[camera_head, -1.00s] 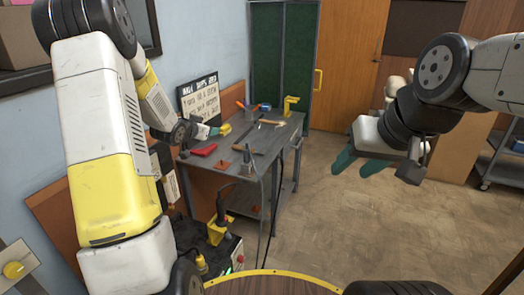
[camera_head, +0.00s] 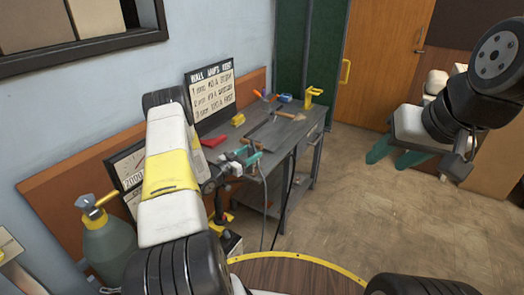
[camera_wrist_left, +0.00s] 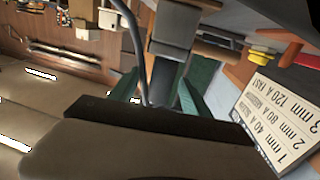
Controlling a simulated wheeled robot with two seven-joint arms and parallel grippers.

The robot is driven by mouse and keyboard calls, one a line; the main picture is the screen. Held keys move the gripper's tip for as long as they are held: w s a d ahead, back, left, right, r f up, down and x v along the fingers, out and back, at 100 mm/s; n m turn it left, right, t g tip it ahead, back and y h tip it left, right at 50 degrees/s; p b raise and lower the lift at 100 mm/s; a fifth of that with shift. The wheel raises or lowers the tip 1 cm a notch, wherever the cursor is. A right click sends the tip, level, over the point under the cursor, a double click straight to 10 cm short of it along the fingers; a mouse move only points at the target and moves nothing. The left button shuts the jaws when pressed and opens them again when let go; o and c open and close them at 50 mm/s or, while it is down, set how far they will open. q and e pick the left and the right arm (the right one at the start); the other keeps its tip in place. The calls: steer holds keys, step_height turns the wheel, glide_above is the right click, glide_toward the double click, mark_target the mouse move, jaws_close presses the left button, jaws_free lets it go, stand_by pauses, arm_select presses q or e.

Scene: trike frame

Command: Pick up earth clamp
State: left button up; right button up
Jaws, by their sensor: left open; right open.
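The earth clamp is a grey metal piece with a dark cable at the near edge of the workbench (camera_head: 228,147). In the head view my left gripper (camera_head: 243,161) largely covers it. In the left wrist view the grey clamp (camera_wrist_left: 172,32) lies ahead of and between the teal fingers of my left gripper (camera_wrist_left: 160,90), and its cable (camera_wrist_left: 140,55) runs beside it. The left gripper is open around or just short of the clamp; I cannot tell whether the fingers touch it. My right gripper (camera_head: 395,153) is open and empty over the floor at the right.
A red object (camera_head: 212,141), a yellow block (camera_head: 238,119), a hammer (camera_head: 291,116) and a yellow clamp (camera_head: 314,96) lie on the bench. A sign (camera_head: 210,93) stands behind. A green gas bottle (camera_head: 108,248) stands at left. The floor (camera_head: 345,200) at right is clear.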

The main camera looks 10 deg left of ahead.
arm_select(q)
steer(key=x, duration=0.4)
steer(key=shift+w+f, duration=0.2)
steer(key=shift+f, duration=0.05)
steer(key=shift+c, duration=0.5)
jaws_close()
steer(key=shift+r, duration=0.15)
